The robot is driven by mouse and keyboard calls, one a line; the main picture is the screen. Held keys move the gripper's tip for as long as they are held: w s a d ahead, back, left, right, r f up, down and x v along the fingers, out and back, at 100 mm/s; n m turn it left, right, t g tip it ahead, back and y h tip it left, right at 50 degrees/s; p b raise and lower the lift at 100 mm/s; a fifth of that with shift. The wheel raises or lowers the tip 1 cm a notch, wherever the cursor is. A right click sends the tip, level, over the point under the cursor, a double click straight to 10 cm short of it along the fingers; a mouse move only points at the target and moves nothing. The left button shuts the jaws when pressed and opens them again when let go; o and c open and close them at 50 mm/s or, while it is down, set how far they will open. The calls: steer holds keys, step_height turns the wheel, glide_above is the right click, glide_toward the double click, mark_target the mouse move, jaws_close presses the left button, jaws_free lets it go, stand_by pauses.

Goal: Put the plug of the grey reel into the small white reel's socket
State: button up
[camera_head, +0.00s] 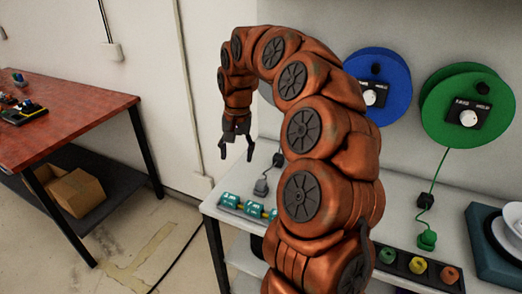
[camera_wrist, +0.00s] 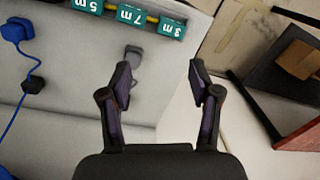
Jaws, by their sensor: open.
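A grey plug (camera_head: 262,185) sits on the white bench top near its left end. It also shows in the wrist view (camera_wrist: 133,52), just beyond my left finger, with a thin cord running from it. The grey reel (camera_head: 266,93) on the wall is mostly hidden behind my arm; only a sliver of its rim shows. My gripper (camera_head: 237,151) is open and empty, pointing down beside the bench's left end. In the wrist view, its spread fingers (camera_wrist: 160,76) have nothing between them.
Teal blocks marked with lengths (camera_wrist: 130,15) line the bench's front edge. Blue (camera_head: 393,92) and green (camera_head: 450,110) reels hang on the wall. A red table (camera_head: 75,105) stands left, across open floor.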

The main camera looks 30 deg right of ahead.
steer(key=w+d+f+m, duration=0.3)
steer(key=d+f+m, duration=0.15)
steer(key=d, duration=0.65)
steer(key=shift+h, duration=0.4)
steer(key=f+b, duration=0.2)
steer(key=f, duration=0.5)
steer(key=f+b, duration=0.3)
steer(key=f, duration=0.4)
steer(key=shift+w+a+f+b, duration=0.2)
steer(key=shift+f+b, duration=0.05)
steer(key=shift+b, duration=0.1)
steer(key=c, duration=1)
steer(key=shift+o, duration=0.2)
steer(key=shift+r, duration=0.1)
steer(key=shift+r+p, duration=0.95)
steer(key=shift+r, duration=4.7)
step_height(320, 180, up, 12)
steer(key=p, duration=0.4)
glide_above(261, 182)
steer(key=shift+f, duration=0.2)
steer(key=shift+s, duration=0.1)
